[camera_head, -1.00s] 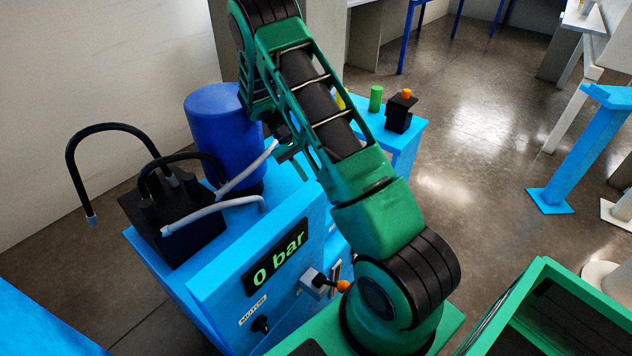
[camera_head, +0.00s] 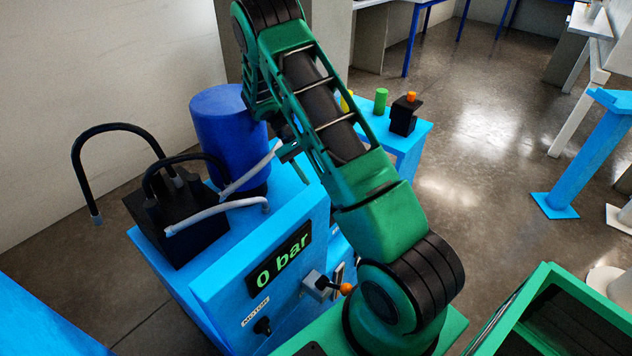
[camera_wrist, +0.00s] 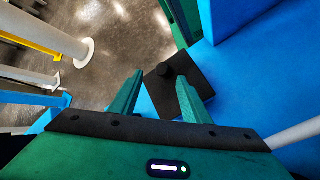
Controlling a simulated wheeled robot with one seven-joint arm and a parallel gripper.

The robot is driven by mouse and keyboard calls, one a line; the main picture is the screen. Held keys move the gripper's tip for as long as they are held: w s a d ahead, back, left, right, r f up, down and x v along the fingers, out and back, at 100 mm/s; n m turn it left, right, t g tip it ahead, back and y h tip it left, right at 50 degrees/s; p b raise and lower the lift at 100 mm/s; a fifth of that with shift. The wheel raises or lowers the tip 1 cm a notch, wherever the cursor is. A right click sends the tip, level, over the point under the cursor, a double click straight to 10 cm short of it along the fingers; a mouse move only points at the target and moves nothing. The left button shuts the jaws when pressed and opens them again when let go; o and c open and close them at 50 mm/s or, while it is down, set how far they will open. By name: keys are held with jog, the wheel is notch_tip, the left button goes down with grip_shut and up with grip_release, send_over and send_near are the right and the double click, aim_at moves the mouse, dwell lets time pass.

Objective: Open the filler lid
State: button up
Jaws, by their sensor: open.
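The right finger covers part of the plate. I cannot tell whether the fingers touch the knob or how far above it they are. In the head view my arm hides the lid and most of the gripper.
A blue drum (camera_head: 228,130) and a black block with hoses (camera_head: 178,225) stand on the blue unit (camera_head: 210,290). Its display (camera_head: 280,262) reads 0 bar. An orange-tipped lever (camera_head: 345,289) sticks out in front. A black box with an orange button (camera_head: 404,115) stands behind.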

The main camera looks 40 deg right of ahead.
jog(key=s+a+r, duration=0.2)
jog(key=a+r, duration=0.8)
jog(key=a, duration=0.1)
jog(key=shift+s+a, duration=0.15)
jog(key=shift+a, duration=0.1)
jog(key=shift+r, duration=0.1)
jog(key=s+d+r+t, duration=0.2)
jog(key=s+d+r, duration=0.2)
jog(key=s+r, duration=0.15)
jog(key=s+r+t+y, duration=0.1)
jog(key=s+r+t, duration=0.2)
jog(key=s, duration=0.7)
jog(key=s+d+r+t+y, duration=0.1)
jog(key=s+r+t, duration=0.2)
jog(key=s, duration=0.6)
jog(key=shift+s+d+t, duration=0.2)
jog(key=shift+s+t, duration=0.15)
jog(key=shift+t, duration=0.05)
